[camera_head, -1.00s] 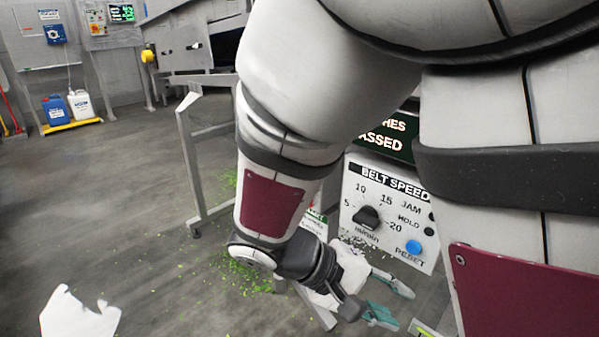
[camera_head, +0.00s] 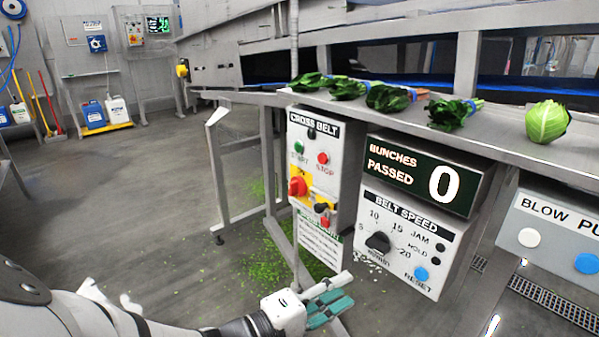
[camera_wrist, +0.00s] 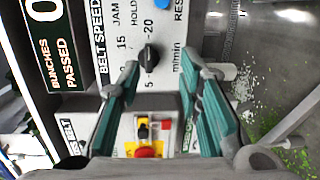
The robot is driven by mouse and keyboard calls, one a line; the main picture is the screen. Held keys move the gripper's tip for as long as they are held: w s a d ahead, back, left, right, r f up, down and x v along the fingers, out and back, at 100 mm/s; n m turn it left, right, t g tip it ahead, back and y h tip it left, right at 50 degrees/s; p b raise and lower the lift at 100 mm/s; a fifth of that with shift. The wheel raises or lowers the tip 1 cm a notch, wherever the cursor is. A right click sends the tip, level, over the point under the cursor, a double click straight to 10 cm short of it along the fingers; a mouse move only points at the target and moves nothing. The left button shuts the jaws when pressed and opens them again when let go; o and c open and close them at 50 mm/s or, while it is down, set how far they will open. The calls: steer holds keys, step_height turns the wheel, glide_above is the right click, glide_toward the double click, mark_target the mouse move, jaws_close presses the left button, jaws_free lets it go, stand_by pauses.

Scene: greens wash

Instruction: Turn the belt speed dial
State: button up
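The belt speed dial (camera_head: 378,243) is a black knob on a white panel, ringed by marks 5, 10, 15 and 20 m/min. It also shows in the wrist view (camera_wrist: 150,57), beyond and between my fingertips. I cannot tell its exact setting. My gripper (camera_head: 346,290) has teal-padded fingers and is at the lower middle of the head view, below and left of the dial. In the wrist view my gripper (camera_wrist: 162,68) is open, its fingers wide apart with nothing between them. It looks apart from the dial.
A blue RESET button (camera_head: 421,274) is right of the dial. A CROSS BELT box (camera_head: 322,140) with red and green buttons stands left. The BUNCHES PASSED display (camera_head: 425,172) reads 0. Leafy bunches (camera_head: 390,98) and a light green head (camera_head: 547,121) lie on the shelf above.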

mark_target(373, 249)
steer(key=w+d+b, duration=0.1)
steer(key=w+d, duration=0.2)
steer(key=w+d+t+b, duration=0.1)
steer(key=w+d, duration=0.1)
steer(key=d, duration=0.1)
steer(key=w+d+n+t+b, duration=0.1)
steer(key=w+d, duration=0.1)
steer(key=w, duration=0.1)
steer(key=shift+w+d+r, duration=0.35)
steer(key=shift+d, duration=0.05)
steer(key=shift+c, duration=0.4)
jaws_close()
